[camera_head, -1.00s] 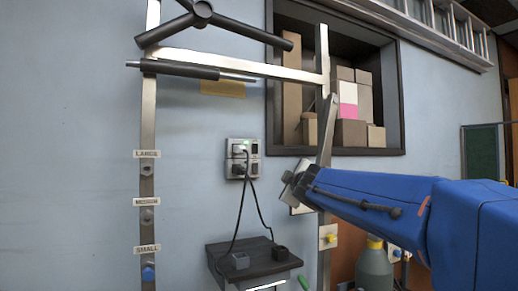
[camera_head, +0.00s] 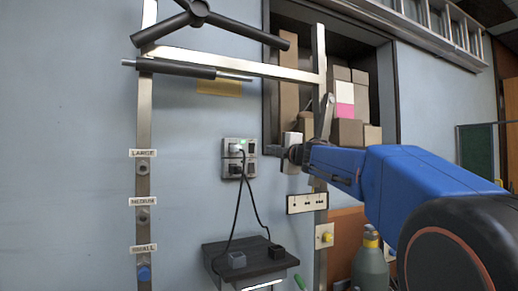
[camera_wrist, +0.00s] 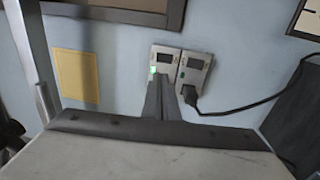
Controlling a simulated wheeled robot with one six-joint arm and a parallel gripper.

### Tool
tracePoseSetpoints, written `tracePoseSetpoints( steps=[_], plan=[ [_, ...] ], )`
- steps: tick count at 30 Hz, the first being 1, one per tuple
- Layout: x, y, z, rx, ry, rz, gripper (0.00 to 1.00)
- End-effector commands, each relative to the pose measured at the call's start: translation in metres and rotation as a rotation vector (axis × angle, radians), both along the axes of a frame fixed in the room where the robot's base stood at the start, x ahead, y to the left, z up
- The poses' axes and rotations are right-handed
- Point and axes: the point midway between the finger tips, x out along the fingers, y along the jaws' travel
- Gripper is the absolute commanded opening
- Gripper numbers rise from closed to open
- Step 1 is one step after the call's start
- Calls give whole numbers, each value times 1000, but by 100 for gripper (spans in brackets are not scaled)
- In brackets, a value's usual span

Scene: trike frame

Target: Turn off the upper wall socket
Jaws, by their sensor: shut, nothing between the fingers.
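The lower wall socket (camera_head: 239,168) sits directly below with another black plug. My gripper (camera_head: 269,150) is shut and empty just right of the upper socket. In the wrist view, the sockets lie side by side: the upper socket (camera_wrist: 164,61) with the green light on the left, the lower socket (camera_wrist: 194,70) on the right. My shut fingers (camera_wrist: 161,80) cover part of the upper socket; I cannot tell if they touch it.
Metal frame posts (camera_head: 144,120) stand left and right of the sockets. A wall recess with boxes (camera_head: 345,98) is at upper right. A grey bottle (camera_head: 370,265) stands at lower right.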

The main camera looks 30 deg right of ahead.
Motion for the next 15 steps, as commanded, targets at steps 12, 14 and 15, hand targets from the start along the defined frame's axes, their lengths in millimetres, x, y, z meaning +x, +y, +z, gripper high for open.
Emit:
tracePoseSetpoints(
  steps=[12,14,15],
  plan=[
    [55,0,6,1,1,1,0],
    [65,0,7,1,1,1,0],
    [72,0,8,1,0,1,0]
  ],
)
